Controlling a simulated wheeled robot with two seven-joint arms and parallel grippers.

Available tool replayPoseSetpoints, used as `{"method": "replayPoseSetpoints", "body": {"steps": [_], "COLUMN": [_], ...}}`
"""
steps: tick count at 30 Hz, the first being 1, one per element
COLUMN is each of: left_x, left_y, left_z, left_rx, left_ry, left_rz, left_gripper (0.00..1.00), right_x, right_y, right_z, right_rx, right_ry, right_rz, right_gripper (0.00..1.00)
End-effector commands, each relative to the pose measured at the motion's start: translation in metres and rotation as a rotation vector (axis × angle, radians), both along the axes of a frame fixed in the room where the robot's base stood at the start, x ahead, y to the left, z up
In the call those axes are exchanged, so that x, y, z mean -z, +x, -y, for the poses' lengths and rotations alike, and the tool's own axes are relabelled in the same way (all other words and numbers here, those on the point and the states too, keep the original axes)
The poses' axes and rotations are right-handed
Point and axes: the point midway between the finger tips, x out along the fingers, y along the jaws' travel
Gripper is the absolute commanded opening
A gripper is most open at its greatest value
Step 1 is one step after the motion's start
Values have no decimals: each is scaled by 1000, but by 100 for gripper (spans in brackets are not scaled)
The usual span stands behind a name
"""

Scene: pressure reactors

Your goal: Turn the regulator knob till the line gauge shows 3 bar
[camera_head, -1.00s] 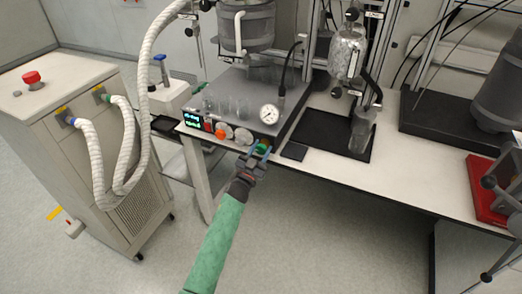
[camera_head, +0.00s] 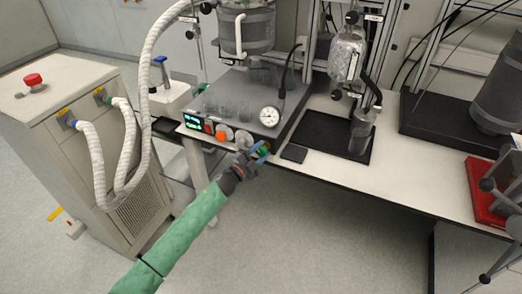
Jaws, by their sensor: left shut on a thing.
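The line gauge (camera_head: 269,116) is a round white dial with a dark needle, standing just above the knob on the console. Its needle and scale are too small to read surely. My right gripper is not in view.
Left of the gripper, the console front carries a grey knob (camera_head: 243,138), an orange knob (camera_head: 220,136) and a lit display (camera_head: 192,122). A small black pad (camera_head: 294,153) lies on the bench to the right. Clear bench lies beyond, before a red base (camera_head: 484,190).

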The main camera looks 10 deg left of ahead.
Motion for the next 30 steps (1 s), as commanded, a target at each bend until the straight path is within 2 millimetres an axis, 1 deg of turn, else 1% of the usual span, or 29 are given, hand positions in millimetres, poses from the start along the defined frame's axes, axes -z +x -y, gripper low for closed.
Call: {"method": "replayPoseSetpoints", "body": {"steps": [6,15,21,30], "left_x": [-2,0,1,2], "left_y": [0,0,0,0], "left_z": [-1,0,0,0], "left_rx": [1,1,0,0], "left_ry": [161,294,329,336], "left_rz": [52,97,108,111], "left_gripper": [17,17,17,17], "right_x": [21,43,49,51], "right_y": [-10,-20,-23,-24], "right_z": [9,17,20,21], "right_rx": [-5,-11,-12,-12], "right_ry": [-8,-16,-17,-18], "right_rz": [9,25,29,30], "right_gripper": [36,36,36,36]}}
